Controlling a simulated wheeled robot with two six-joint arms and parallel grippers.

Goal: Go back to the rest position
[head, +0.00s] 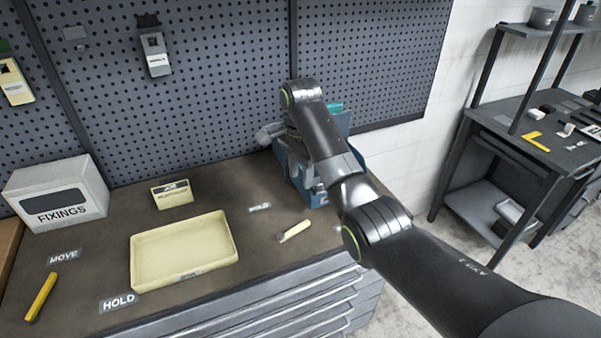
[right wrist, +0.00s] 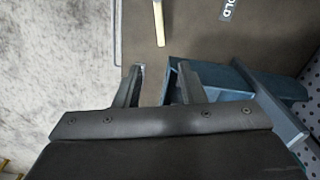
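My right arm comes in from the lower right in the head view and reaches over the bench to a blue box-like fixture (head: 288,172) at its back right. The arm hides part of this fixture, and I cannot make out the right fingertips there. In the right wrist view my right gripper (right wrist: 160,78) has its two fingers apart with nothing held between them. Blue parts of the fixture (right wrist: 278,112) show behind and right of the fingers; I cannot tell whether they touch. My left gripper is in neither view.
On the bench (head: 235,180) are a cream tray (head: 185,252), a FIXINGS box (head: 57,194), a small cream box (head: 172,194), a yellow stick (head: 41,297) and a pale grey-ended stick (head: 296,230). A pegboard (head: 220,80) stands behind. A dark shelf unit (head: 510,130) stands at right.

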